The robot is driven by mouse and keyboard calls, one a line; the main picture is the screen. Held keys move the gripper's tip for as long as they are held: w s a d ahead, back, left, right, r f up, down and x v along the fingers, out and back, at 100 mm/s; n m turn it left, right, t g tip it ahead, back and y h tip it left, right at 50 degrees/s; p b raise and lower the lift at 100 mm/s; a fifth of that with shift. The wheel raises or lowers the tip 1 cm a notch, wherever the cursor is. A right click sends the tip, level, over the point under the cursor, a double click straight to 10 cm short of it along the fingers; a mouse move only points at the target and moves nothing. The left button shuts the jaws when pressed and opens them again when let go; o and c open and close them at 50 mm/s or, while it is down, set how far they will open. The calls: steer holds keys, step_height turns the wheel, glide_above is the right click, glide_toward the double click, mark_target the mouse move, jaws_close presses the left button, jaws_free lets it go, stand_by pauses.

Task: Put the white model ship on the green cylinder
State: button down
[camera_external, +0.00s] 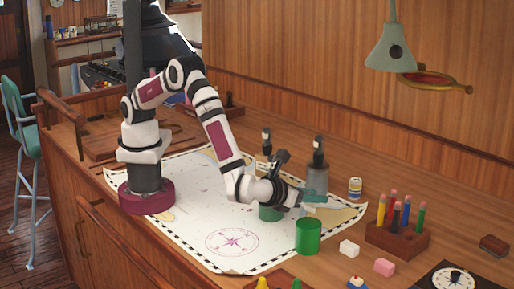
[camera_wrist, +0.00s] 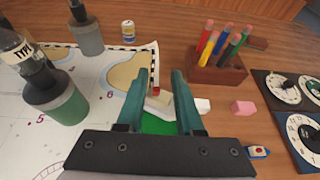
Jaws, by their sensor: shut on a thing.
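My gripper (camera_wrist: 160,85) has teal fingers, shut on a small whitish thing with a red bit, which looks like the white model ship (camera_wrist: 158,101). The fingers cover part of it, and I cannot make it out in the external view. The bright green cylinder (camera_external: 308,237) stands upright on the table near the chart's edge. My gripper also shows in the external view (camera_external: 325,198), above the cylinder and apart from it. In the wrist view the green cylinder (camera_wrist: 158,125) shows below the held ship, partly hidden by the gripper.
A white block (camera_external: 348,248) and a pink block (camera_external: 384,267) lie right of the cylinder. A wooden pencil holder (camera_external: 397,240) stands farther right. Dark-topped bottles, one grey (camera_external: 317,178), stand behind my gripper. A small blue-and-white boat (camera_external: 357,284) is at the front.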

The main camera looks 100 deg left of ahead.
mark_target(312, 219)
steer(key=shift+f, duration=1.95)
steer(key=shift+f, duration=0.1)
steer(key=c, duration=0.5)
jaws_free()
steer(key=shift+c, duration=0.2)
